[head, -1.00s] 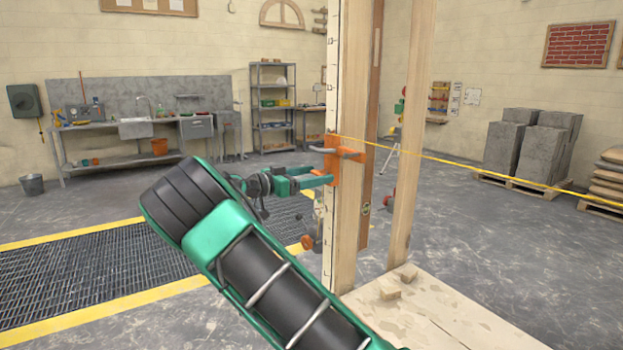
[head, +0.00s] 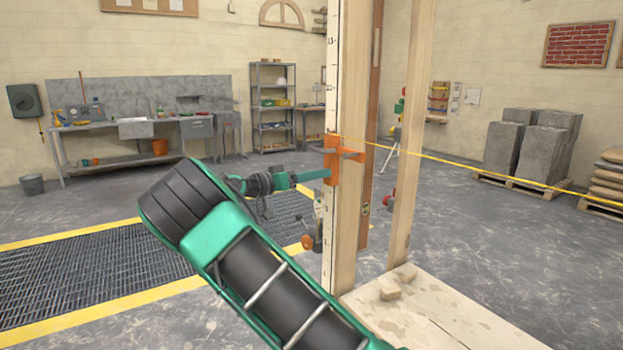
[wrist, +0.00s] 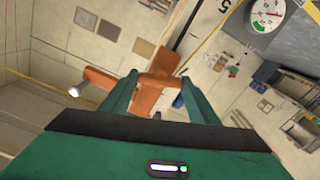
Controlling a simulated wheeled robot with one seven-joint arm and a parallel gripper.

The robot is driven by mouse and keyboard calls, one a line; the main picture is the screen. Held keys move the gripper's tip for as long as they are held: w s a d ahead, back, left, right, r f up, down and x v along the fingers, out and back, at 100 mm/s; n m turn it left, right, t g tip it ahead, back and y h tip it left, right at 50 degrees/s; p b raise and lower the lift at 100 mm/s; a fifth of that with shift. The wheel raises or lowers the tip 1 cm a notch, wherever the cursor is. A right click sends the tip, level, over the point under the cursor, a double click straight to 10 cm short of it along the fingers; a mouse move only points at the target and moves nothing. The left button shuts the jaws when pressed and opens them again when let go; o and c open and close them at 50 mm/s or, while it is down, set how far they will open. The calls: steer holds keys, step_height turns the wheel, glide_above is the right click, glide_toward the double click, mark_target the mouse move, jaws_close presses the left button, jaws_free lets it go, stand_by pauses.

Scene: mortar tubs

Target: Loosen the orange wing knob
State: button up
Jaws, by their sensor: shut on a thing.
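The orange clamp (head: 331,160) sits on the upright post with the measuring scale, at about the middle of the head view. My gripper (head: 325,174) reaches it from the left, with its green fingers seen nearly edge-on. In the wrist view my gripper (wrist: 158,80) has one finger on each side of the orange wing knob (wrist: 157,79) and is shut on it. The fingers hide part of the knob. In the head view I cannot separate the knob from the clamp.
A taut yellow string (head: 480,166) runs right from the clamp. A second wooden post (head: 410,130) stands to the right. A round dial gauge (wrist: 266,12) shows in the wrist view. A wooden board (head: 430,315) lies on the floor at the front right.

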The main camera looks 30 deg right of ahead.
steer(key=n, duration=1.4)
steer(key=shift+w+a+f, duration=0.15)
steer(key=shift+w, duration=0.15)
steer(key=shift+n, duration=0.3)
steer(key=o, duration=0.9)
steer(key=shift+o, duration=0.7)
steer(key=shift+s, duration=0.1)
